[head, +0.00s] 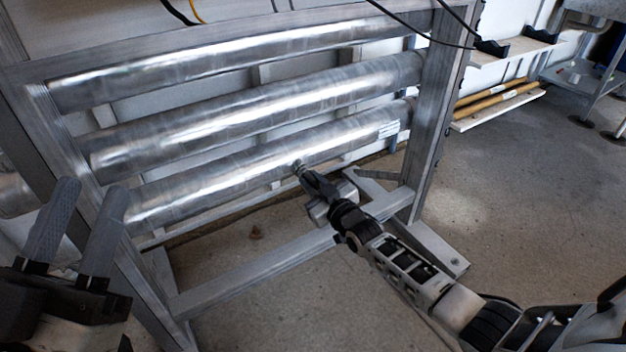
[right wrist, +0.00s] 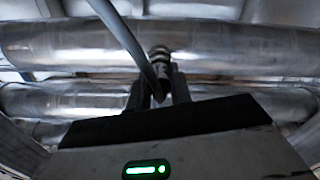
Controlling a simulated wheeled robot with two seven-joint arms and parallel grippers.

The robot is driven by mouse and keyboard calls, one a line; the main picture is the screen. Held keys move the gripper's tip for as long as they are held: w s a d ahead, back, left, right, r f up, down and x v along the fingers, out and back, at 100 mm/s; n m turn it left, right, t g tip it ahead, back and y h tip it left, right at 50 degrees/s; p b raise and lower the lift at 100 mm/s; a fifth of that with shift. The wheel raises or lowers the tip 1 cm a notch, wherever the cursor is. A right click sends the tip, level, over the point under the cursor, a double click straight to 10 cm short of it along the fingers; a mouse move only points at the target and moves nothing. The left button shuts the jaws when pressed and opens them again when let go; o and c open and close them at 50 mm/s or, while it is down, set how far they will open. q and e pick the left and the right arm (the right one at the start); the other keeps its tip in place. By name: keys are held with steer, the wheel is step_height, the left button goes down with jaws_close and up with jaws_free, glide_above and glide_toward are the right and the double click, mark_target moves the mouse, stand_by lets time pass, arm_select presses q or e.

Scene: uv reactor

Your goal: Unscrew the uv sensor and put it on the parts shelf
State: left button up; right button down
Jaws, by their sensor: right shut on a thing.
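The uv sensor (head: 298,166) is a small dark fitting at the lowest metal pipe (head: 220,180) of the rack. My right gripper (head: 302,171) reaches it from below right and is shut on it. In the right wrist view the sensor's ribbed dark end (right wrist: 160,52) shows between the two fingers, in front of a shiny pipe (right wrist: 240,52). The fingers hide most of the sensor, and I cannot tell whether it is still threaded in. My left gripper (head: 92,188) is open and empty at the far left, in front of the frame.
A metal frame (head: 440,110) holds several horizontal pipes. A pale shelf with black cradles (head: 508,47) stands at the back right, above a low board with yellow rods (head: 497,100). A metal cart (head: 578,78) is at far right. A grey bar (right wrist: 125,40) crosses the wrist view. The right floor is clear.

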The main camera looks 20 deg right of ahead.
steer(key=shift+n, duration=1.2)
steer(key=shift+s+p, duration=0.3)
steer(key=shift+p, duration=0.1)
steer(key=shift+s+d+p, duration=0.2)
steer(key=shift+s+p, duration=0.65)
steer(key=shift+s, duration=0.35)
steer(key=shift+s+d+r+p, duration=0.15)
steer(key=shift+s+p, duration=0.65)
steer(key=shift+s, duration=0.15)
steer(key=p, duration=0.3)
glide_toward(315, 185)
steer(key=shift+w, duration=0.4)
